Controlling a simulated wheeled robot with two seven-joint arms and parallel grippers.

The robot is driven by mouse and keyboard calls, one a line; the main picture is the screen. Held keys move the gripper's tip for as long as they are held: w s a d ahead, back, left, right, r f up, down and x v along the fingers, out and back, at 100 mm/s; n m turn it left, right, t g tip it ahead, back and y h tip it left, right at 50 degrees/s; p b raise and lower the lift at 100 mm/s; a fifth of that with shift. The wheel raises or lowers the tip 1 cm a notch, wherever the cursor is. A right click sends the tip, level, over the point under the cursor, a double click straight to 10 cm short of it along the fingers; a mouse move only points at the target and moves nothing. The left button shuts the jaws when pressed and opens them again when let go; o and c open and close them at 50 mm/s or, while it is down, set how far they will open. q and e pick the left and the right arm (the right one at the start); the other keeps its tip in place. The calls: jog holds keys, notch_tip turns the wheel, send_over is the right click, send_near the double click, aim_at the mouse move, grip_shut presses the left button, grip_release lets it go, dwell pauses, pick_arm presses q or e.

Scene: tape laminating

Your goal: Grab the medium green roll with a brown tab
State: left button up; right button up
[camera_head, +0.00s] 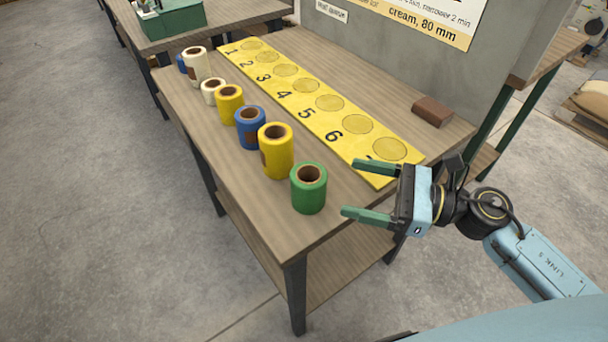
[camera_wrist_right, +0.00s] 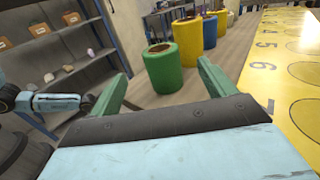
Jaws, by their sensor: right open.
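The green roll (camera_head: 309,190) stands upright near the front end of the table, the nearest in a line of rolls. Its brown core shows on top; I cannot make out a tab on its visible side. In the right wrist view the green roll (camera_wrist_right: 163,70) stands ahead, between and beyond the fingers. My right gripper (camera_head: 354,190) is open and empty, to the right of the roll and apart from it, with its fingers pointing toward it. In the right wrist view both green fingers of the right gripper (camera_wrist_right: 160,88) are spread wide. My left gripper is not in view.
A yellow roll (camera_head: 276,152) stands close behind the green one, then a blue roll (camera_head: 250,130) and several more. A yellow numbered board (camera_head: 330,120) lies along the table (camera_head: 262,210). A brown block (camera_head: 432,112) lies at the back right.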

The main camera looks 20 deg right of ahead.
aim_at(298, 174)
jog(key=x, duration=0.6)
jog(key=shift+s+p, duration=0.15)
jog(key=shift+p, duration=0.15)
jog(key=x, duration=0.5)
jog(key=shift+f, duration=0.1)
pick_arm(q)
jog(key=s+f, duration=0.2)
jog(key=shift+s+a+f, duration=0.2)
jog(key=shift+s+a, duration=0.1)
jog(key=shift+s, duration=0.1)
pick_arm(e)
jog(key=shift+w+a+f, duration=0.1)
jog(key=shift+w+a, duration=0.05)
jog(key=shift+w, duration=0.1)
jog(key=c, duration=1.1)
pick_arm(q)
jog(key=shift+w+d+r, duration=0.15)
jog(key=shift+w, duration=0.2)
